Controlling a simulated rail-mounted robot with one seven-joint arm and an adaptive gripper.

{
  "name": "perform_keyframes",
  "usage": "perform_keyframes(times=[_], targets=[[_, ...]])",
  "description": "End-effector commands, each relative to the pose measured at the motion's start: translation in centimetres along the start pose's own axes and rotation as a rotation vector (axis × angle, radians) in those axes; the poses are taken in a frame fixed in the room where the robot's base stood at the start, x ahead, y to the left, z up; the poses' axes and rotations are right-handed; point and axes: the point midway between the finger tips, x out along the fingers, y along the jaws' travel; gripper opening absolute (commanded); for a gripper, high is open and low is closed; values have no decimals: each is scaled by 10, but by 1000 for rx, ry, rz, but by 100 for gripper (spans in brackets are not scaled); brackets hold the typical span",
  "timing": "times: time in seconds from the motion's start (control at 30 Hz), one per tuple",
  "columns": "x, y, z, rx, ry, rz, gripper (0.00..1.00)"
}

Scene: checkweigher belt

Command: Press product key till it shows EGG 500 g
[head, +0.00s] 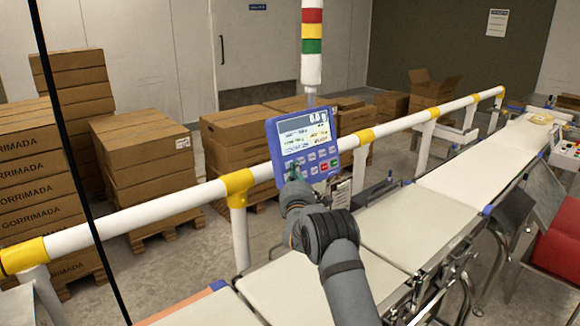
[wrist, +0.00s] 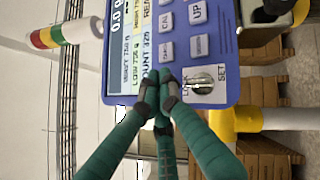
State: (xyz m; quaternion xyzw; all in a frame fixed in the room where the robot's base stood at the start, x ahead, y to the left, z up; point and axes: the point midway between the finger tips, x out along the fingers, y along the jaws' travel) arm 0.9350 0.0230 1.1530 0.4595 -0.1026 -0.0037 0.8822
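The blue control panel (head: 303,150) stands on the guard rail, with a screen (head: 305,131) above rows of keys. In the wrist view the panel (wrist: 232,60) appears turned sideways. Its screen (wrist: 130,50) shows 0.0 g and a count line near 320; the product name is not readable. Keys marked CAL (wrist: 166,22) and UP (wrist: 197,12) show, and a key switch (wrist: 202,82) marked SET. My gripper (wrist: 163,84) is shut and empty, its fingertips in front of the panel's lower screen edge and key area. Contact cannot be told. The product key cannot be picked out.
A white and yellow guard rail (head: 205,193) crosses the view, with a red, yellow and green light tower (head: 312,45) by the panel. White belts (head: 400,222) run along the right. Stacked cartons (head: 140,160) stand behind the rail.

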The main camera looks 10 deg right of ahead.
Motion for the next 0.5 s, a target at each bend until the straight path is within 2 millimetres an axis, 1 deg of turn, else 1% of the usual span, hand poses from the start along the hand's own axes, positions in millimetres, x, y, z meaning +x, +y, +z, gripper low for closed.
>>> perform_keyframes(times=[0.5], targets=[[4, 0, -4, 0, 1, 1, 0]])
